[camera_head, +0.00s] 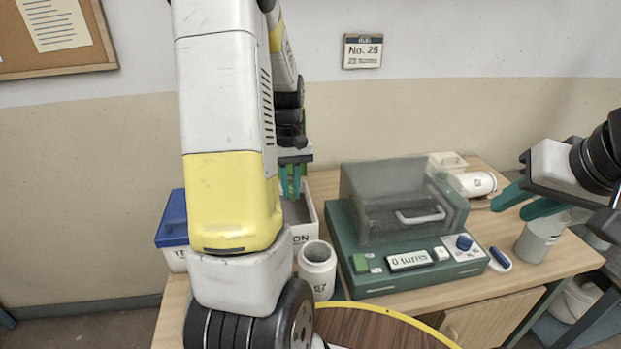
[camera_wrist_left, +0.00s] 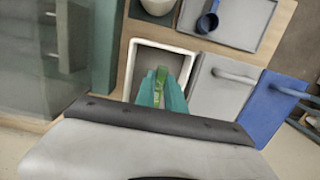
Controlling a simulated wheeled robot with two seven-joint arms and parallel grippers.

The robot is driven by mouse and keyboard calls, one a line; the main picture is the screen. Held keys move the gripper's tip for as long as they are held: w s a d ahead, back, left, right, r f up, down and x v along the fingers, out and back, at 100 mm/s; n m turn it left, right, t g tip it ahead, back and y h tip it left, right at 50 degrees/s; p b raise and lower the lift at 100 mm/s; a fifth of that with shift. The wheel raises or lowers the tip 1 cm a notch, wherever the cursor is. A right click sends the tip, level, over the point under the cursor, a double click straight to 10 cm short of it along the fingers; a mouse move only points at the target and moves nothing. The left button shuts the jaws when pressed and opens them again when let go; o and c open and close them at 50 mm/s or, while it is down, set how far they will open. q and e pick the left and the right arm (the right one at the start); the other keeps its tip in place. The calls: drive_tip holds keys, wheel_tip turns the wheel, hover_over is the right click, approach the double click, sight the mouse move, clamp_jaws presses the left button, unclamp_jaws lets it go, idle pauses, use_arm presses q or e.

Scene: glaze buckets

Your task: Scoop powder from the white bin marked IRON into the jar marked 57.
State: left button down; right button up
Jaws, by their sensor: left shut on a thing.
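The white bin marked IRON (camera_head: 307,233) stands behind the jar marked 57 (camera_head: 317,272); only "ON" of its label shows. The jar is upright and open. My left gripper (camera_head: 291,182) points down over the bin. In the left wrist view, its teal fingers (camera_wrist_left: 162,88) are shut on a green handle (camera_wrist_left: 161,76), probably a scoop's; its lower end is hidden. Grey powder shows inside the bin (camera_wrist_left: 132,62). My right gripper (camera_head: 527,203) is open and appears empty at the right, above a grey cup.
A green machine (camera_head: 345,235) with a clear cover is right of the bin. A blue-lidded bin (camera_head: 172,215) is at left. In the wrist view, a grey lid (camera_wrist_left: 222,88) and a tray (camera_wrist_left: 245,22) with a blue scoop (camera_wrist_left: 207,20) lie close by. The grey cup (camera_head: 537,243) stands at right.

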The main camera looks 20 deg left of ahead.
sight(292, 188)
use_arm(q)
drive_tip(key=shift+s+d+r+t+y, duration=0.15)
drive_tip(key=shift+s+d+r+t, duration=0.15)
drive_tip(key=shift+s+r, duration=0.25)
drive_tip(key=shift+s+d+r+t+y, duration=0.15)
drive_tip(key=shift+s+d+r+t, duration=0.05)
drive_tip(key=shift+s+d+r, duration=0.3)
drive_tip(key=shift+s+a, duration=0.1)
